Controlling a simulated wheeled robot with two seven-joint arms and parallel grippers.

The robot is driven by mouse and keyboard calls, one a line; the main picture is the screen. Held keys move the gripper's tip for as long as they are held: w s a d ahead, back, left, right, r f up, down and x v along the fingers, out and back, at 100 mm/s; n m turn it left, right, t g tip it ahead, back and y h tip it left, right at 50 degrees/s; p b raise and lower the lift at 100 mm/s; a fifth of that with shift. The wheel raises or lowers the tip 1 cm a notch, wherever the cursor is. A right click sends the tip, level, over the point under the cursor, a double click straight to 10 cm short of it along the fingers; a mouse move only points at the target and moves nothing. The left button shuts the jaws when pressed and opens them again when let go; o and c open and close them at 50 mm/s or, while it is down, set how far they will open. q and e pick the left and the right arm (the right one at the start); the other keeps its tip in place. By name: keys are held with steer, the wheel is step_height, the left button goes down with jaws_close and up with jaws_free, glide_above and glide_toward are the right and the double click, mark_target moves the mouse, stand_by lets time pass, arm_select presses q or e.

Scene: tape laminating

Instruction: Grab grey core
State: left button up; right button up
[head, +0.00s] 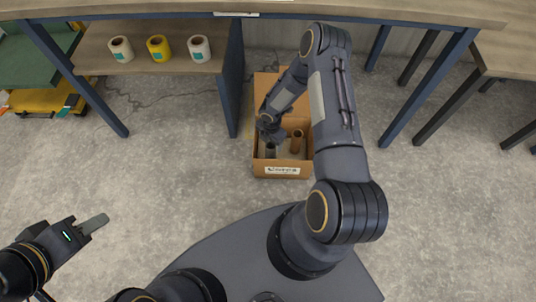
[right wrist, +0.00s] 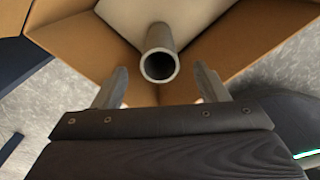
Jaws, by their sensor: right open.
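The grey core (head: 271,151) stands in the cardboard box at its left side in the head view. In the right wrist view the grey core (right wrist: 159,62) shows as a hollow tube, its open end toward the camera. My right gripper (right wrist: 160,84) is open, with one finger on each side of the core's near end; I cannot tell whether either finger touches it. In the head view my right gripper (head: 270,136) is over the box's left part, partly covering the core. My left gripper (head: 95,225) is at the lower left, away from the box; its jaw opening cannot be made out.
The open cardboard box (head: 283,171) stands on the floor, with a brown core (head: 296,141) to the right of the grey one. Its walls surround my right gripper closely. A shelf (head: 150,62) holds a few tape rolls. A table (head: 400,12) runs along the back.

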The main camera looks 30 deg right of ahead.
mark_target(271, 145)
step_height(271, 145, down, 6)
steer(key=b, duration=0.2)
steer(key=shift+f+b, duration=0.15)
steer(key=shift+b, duration=0.2)
steer(key=shift+c, duration=0.5)
steer(key=c, duration=1)
